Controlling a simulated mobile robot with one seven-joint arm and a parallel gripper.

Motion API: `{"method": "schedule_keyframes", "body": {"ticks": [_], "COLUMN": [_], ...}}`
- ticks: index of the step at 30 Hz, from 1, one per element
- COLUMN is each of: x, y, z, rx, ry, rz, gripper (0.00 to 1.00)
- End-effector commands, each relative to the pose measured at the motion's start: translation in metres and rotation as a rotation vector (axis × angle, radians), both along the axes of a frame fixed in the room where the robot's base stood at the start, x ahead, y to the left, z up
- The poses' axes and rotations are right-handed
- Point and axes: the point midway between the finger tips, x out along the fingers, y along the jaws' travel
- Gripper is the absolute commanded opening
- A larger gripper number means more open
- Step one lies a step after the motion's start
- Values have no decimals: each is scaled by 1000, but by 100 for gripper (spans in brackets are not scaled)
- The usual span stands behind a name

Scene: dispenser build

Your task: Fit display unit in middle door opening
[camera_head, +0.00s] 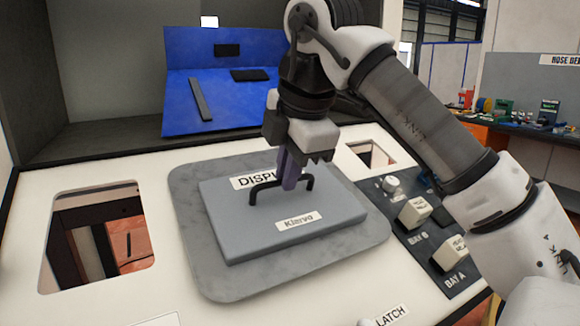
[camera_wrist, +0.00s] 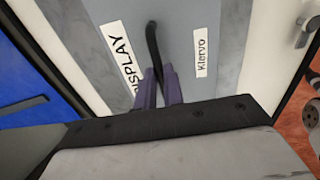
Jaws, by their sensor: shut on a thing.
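The display unit (camera_head: 245,235) is a flat grey slab with a black bar handle (camera_head: 262,190) and a "Klervo" label. It lies over a larger rounded grey plate (camera_head: 192,190) marked "DISPLAY" on the white door panel (camera_head: 165,295). My gripper (camera_head: 290,182) is above the slab, its purple fingers shut on the handle. The wrist view shows the fingers (camera_wrist: 160,88) on either side of the handle (camera_wrist: 153,45). I cannot tell whether the slab touches the plate. No open hole shows at the middle; whatever lies under the slab is hidden.
A rounded opening (camera_head: 100,238) is at the panel's left, and another (camera_head: 377,155) at its right, partly behind my arm. A dark control strip (camera_head: 425,230) with cream blocks is right of the plate. A blue tray (camera_head: 225,110) stands behind, with dark parts.

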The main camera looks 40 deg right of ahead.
Motion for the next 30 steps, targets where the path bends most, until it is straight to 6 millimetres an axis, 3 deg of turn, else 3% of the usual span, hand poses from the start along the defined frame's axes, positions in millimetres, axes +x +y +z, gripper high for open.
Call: {"method": "schedule_keyframes", "body": {"ticks": [30], "x": [-1], "y": [0], "z": [-1], "rx": [-8], "ry": [-79], "rz": [5], "gripper": [0]}}
